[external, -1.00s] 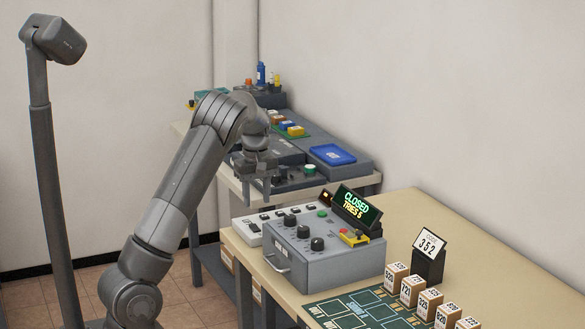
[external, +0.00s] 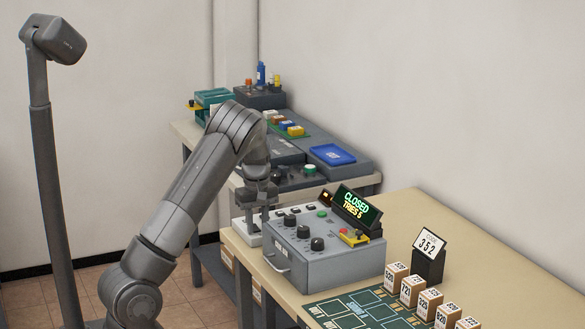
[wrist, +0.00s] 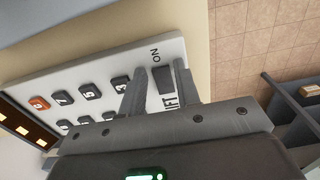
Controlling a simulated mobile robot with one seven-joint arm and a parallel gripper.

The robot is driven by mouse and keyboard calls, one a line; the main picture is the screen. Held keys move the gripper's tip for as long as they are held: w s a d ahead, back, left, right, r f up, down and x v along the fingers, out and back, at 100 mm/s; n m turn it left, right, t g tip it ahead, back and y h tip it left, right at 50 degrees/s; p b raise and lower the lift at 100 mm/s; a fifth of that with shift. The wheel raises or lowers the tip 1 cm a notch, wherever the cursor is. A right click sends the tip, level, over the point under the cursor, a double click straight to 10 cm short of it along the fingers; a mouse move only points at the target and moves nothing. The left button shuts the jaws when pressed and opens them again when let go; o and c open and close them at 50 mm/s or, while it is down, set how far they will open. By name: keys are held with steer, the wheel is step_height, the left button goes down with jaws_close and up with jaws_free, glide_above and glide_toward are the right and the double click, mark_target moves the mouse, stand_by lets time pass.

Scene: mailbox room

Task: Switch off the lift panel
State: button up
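The lift panel (wrist: 100,62) is a white slab with dark numbered buttons and one orange button in the wrist view. Near its end, a dark rocker switch (wrist: 165,82) sits beside the letters "ON" and a partly hidden "LIFT" label. My gripper (wrist: 160,72) is open, with its two fingers apart and the switch showing between them. I cannot tell whether the fingers touch the panel. In the external view, my gripper (external: 255,225) is low over the left end of the white panel (external: 292,212), hiding that end. The switch's position is unclear.
A grey box with black knobs (external: 325,266) stands right beside the panel, carrying a sign reading "CLOSED TRIES 5" (external: 356,206). Numbered blocks (external: 429,303) and a card stand (external: 429,262) are farther right. Another table with a blue tray (external: 332,154) is behind.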

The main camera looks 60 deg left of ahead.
jaws_close()
steer(key=shift+a, duration=0.1)
steer(key=shift+a+h, duration=0.1)
steer(key=shift+h, duration=0.3)
steer(key=shift+a+r+h, duration=0.15)
steer(key=shift+a+h, duration=0.1)
steer(key=shift+h, duration=0.75)
steer(key=shift+o, duration=1.5)
jaws_free()
